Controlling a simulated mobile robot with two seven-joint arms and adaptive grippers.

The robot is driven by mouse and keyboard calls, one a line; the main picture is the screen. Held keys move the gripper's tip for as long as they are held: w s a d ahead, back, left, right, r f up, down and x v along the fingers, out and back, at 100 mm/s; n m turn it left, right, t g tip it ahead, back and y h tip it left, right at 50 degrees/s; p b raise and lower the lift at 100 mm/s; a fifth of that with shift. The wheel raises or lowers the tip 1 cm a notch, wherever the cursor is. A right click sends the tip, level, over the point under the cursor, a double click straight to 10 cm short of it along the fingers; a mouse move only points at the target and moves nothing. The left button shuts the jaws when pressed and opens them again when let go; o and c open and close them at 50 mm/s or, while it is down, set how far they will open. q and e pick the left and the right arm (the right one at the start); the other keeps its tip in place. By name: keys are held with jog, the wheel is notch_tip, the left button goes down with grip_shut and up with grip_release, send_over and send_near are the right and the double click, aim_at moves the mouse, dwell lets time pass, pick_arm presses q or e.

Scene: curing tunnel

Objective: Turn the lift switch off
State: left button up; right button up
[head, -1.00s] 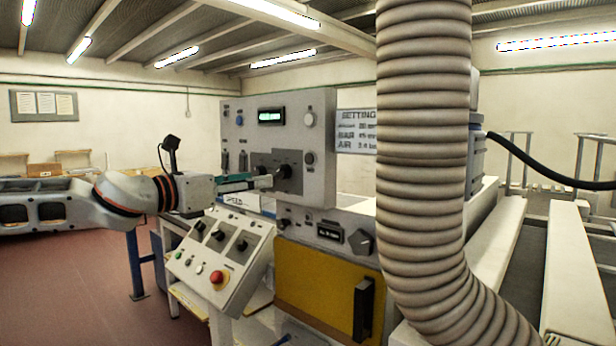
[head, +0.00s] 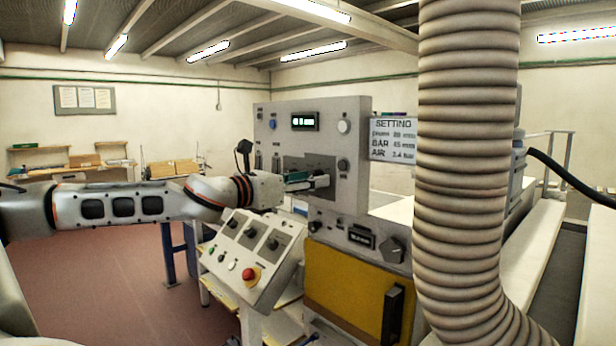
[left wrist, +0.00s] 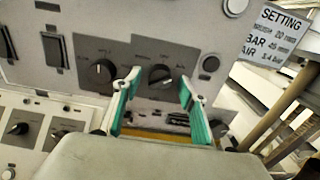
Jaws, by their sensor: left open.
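I cannot read which control is labelled lift. The upright grey control panel (head: 357,150) bears a dark plate (left wrist: 127,58) with two black rotary knobs, a left knob (left wrist: 103,73) and a right knob (left wrist: 160,76). My left gripper (head: 318,181) is in front of this plate, its green-padded fingers pointing at it. In the left wrist view, the open left gripper (left wrist: 160,80) has its fingers on either side of the right knob, with nothing held. Whether they touch the knob cannot be told. In the head view the gripper hides most of the knobs. My right gripper is not in view.
Below stands a sloped console (head: 237,263) with several black switches and a red button (head: 252,277). A yellow door (head: 345,292) is under the panel. A large ribbed hose (head: 468,170) rises at right. Open floor (head: 120,280) lies at left.

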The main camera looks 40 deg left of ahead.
pick_arm(q)
jog(key=c, duration=1.1)
jog(key=shift+r+n, duration=0.1)
jog(key=shift+n, duration=5.3)
